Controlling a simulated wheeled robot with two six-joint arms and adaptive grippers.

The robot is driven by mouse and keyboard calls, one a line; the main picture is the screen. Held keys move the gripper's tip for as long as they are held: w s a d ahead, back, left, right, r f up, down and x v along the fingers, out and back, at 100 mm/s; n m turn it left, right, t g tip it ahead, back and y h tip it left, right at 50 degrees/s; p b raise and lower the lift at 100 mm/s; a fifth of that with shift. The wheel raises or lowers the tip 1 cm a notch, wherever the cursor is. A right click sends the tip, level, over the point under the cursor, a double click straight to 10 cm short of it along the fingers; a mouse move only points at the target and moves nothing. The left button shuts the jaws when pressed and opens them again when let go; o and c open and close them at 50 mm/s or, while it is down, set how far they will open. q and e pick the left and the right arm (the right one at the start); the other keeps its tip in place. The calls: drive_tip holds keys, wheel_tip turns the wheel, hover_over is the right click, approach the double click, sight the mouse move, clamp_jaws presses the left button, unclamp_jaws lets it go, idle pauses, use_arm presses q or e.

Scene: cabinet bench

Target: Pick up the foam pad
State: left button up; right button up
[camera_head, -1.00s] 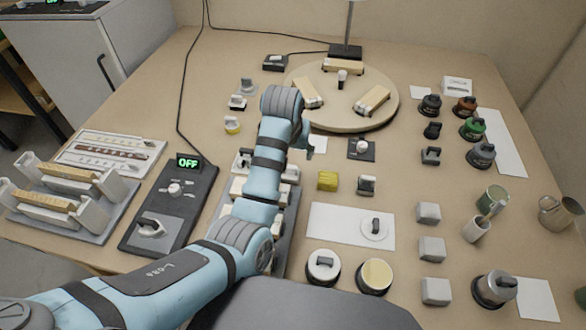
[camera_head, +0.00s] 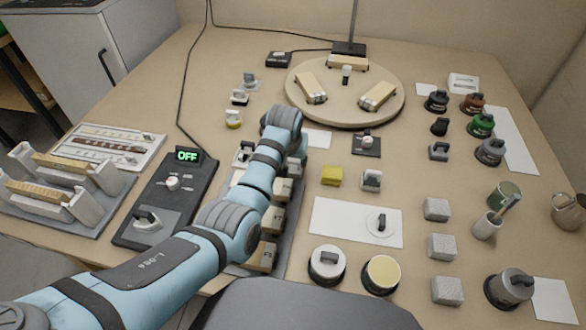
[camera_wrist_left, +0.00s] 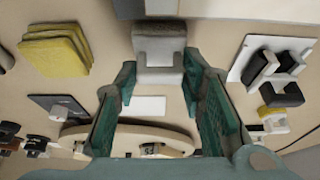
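A yellow, layered, soft-looking pad (camera_head: 331,175) lies on the bench right of my left gripper and looks most like the foam pad. It also shows at upper left in the wrist view (camera_wrist_left: 55,50), outside the fingers. My left gripper (camera_wrist_left: 157,75) points down and is open, its teal fingers apart. A grey stepped block (camera_wrist_left: 158,45) shows between and beyond the fingertips, not visibly gripped. In the head view my left arm mostly hides the gripper (camera_head: 297,165). My right gripper is not in view.
A grey tray with wooden-topped blocks (camera_head: 265,256) lies beneath my arm. A round turntable (camera_head: 345,115) stands behind. A white card (camera_head: 330,222), a small handled block (camera_head: 371,180) and several speckled grey blocks (camera_head: 441,247) lie to the right.

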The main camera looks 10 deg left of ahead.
sight(293, 161)
use_arm(q)
drive_tip(key=c, duration=0.4)
drive_tip(key=shift+o, duration=0.2)
drive_tip(key=shift+r, duration=0.1)
wheel_tip(293, 161, up, 20)
drive_tip(key=p, duration=0.4)
drive_tip(key=shift+p, duration=0.3)
drive_tip(key=o, duration=0.4)
drive_tip(key=c, duration=0.4)
drive_tip(key=shift+c, duration=0.2)
